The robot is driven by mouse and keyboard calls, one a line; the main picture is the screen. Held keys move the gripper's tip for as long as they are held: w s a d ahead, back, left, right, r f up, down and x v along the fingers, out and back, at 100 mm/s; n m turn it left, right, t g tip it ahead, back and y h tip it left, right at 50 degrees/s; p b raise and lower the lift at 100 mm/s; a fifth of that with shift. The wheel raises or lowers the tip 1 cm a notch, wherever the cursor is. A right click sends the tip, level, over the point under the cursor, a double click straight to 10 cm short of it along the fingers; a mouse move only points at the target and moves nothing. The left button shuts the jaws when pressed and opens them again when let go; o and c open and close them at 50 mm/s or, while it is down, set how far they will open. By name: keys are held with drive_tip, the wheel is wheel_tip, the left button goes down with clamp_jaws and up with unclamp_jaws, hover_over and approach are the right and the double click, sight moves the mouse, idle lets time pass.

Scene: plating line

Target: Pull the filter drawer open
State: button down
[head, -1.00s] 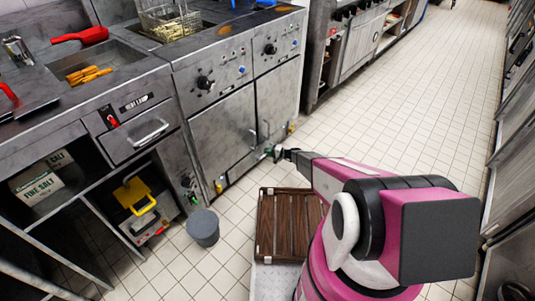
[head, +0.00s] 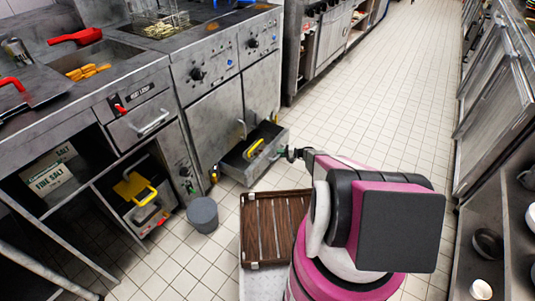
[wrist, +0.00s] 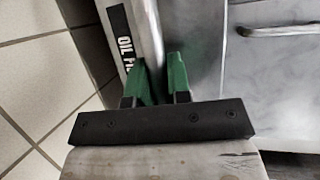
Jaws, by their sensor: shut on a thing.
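The filter drawer (head: 236,172) stands pulled out at floor level from under the fryer cabinet, with its inside showing. A yellow-handled item (head: 254,148) lies in it. My gripper (head: 291,154) is at the drawer's outer front end, small and dark in the head view. In the wrist view, the green fingers of my gripper (wrist: 162,72) are closed about the pale handle bar (wrist: 150,30). The bar runs beside a black label (wrist: 122,35) reading "OIL FI", cut off. The fingertips' exact contact is partly hidden.
Cabinet doors (wrist: 270,70) lie close behind the drawer. The tiled aisle (head: 380,110) is clear farther back.

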drive_tip(key=shift+s+d, duration=0.75)
drive_tip(key=shift+d, duration=0.25)
drive_tip(key=shift+s+d, duration=0.75)
drive_tip(key=shift+d, duration=0.25)
drive_tip(key=c, duration=1.1)
unclamp_jaws()
drive_tip(key=shift+d, duration=0.1)
drive_tip(key=v, duration=1)
drive_tip(key=shift+s+d, duration=0.1)
drive_tip(key=shift+d, duration=0.15)
